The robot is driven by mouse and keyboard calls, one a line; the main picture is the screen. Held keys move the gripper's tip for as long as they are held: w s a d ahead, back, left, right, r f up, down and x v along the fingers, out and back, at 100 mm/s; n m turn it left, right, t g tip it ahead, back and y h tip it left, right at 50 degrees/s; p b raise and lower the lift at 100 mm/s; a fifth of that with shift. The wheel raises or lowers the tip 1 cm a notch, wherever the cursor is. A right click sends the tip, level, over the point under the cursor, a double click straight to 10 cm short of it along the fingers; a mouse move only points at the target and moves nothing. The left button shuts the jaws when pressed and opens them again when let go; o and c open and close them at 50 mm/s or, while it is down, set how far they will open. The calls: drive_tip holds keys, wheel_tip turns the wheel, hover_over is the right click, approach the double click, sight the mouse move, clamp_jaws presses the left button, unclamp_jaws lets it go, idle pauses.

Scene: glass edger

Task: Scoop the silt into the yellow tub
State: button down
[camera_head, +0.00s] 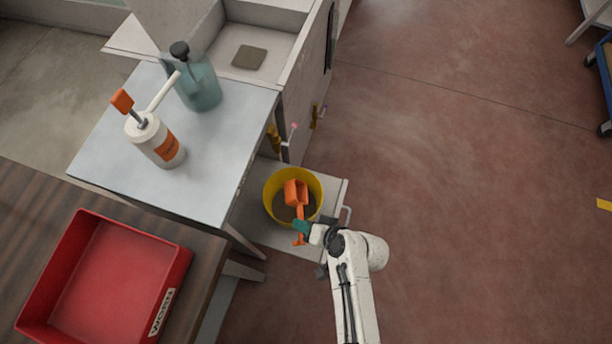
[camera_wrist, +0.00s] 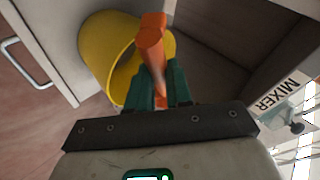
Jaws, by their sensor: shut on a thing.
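The yellow tub (camera_head: 270,184) stands on a low pale shelf below the steel table, and greyish-brown silt (camera_head: 284,210) shows on its bottom. An orange scoop (camera_head: 296,192) is over the tub, its head within the tub's outline in the head view. My gripper (camera_head: 302,228) is shut on the scoop's handle at the tub's near rim. In the wrist view the orange scoop (camera_wrist: 151,42) rises from between the green fingers of my gripper (camera_wrist: 160,88), with the yellow tub (camera_wrist: 98,50) behind it to the left. I cannot tell whether the scoop holds silt or touches it.
The steel table (camera_head: 215,140) bears a teal jug (camera_head: 203,92) and a white pump bottle (camera_head: 155,142). A red tray (camera_head: 105,270) sits on the wooden bench (camera_head: 30,205). A sink (camera_head: 265,40) stands behind.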

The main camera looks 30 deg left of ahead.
drive_tip(key=shift+s+a+r+n+t+h+p, duration=0.25)
drive_tip(key=shift+h+p, duration=0.35)
drive_tip(key=shift+p, duration=0.35)
drive_tip(key=shift+a+r+n+t+h+p, duration=0.1)
drive_tip(key=shift+r+n+t+h+p, duration=0.2)
drive_tip(key=shift+h+p, duration=0.45)
drive_tip(key=shift+s+a+r+t+h+p, duration=0.15)
drive_tip(key=shift+a+r+t+h+p, duration=0.1)
drive_tip(key=shift+t+h+p, duration=0.6)
wheel_tip(320, 180, up, 6)
drive_tip(key=s+a+n+t+h+p, duration=0.1)
drive_tip(key=t+h, duration=0.1)
drive_tip(key=h, duration=0.2)
drive_tip(key=shift+a+n+t+p, duration=0.2)
drive_tip(key=shift+n+t+p, duration=0.1)
drive_tip(key=shift+n+p, duration=0.05)
drive_tip(key=shift+w+d+f, duration=0.1)
